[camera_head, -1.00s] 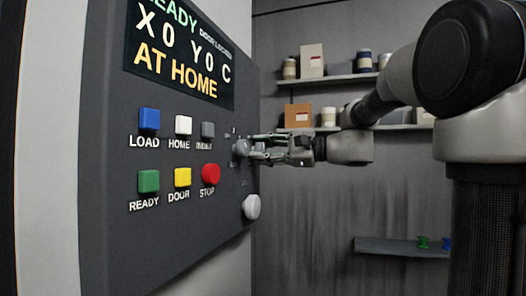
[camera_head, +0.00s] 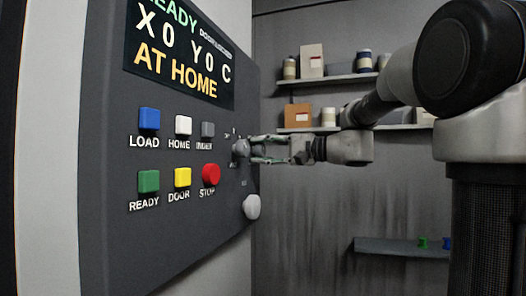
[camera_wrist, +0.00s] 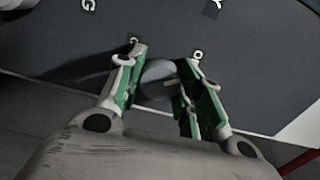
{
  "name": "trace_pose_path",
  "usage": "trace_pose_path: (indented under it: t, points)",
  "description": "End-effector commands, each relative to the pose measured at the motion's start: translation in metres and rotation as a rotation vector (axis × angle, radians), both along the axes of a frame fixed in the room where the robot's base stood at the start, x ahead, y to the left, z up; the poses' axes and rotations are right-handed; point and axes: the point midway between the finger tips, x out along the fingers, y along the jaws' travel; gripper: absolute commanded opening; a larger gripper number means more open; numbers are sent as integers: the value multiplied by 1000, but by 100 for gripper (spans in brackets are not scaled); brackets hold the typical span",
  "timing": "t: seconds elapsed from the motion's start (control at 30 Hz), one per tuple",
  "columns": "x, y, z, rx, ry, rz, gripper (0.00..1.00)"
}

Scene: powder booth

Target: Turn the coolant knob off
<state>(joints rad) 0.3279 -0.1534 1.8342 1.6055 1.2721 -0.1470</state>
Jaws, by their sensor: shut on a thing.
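A grey control panel (camera_head: 115,235) fills the left of the head view. A round grey knob (camera_head: 240,149) sits near its right edge, with small labels around it that are too small to read. My gripper (camera_head: 252,150) reaches in from the right, level, and is shut on this knob. In the wrist view the knob (camera_wrist: 158,76) shows as a pale grey round body between the two green-padded fingers of my gripper (camera_wrist: 163,85). The knob's pointer direction cannot be made out.
A second, pale round knob (camera_head: 251,207) is just below. Left of my gripper are the red STOP button (camera_head: 211,174), grey button (camera_head: 208,130), yellow DOOR button (camera_head: 182,177) and others. The screen (camera_head: 180,50) reads AT HOME. Shelves (camera_head: 330,78) with boxes and cans stand behind.

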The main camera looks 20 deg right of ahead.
Motion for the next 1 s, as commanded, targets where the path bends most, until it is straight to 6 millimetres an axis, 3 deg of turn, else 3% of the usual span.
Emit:
trace_pose_path:
  t: [0.4, 0.43, 0.53, 0.87, 1.0]
  points:
    - [0, 0, -2, -5, -2, 1, 12]
    - [0, 0, -2, -5, -2, 1, 41]
    - [0, 0, -1, -5, -2, 1, 58]
    - [-1, -2, 0, -4, -3, 0, 58]
    - [-9, -14, 0, -4, -4, -4, 58]
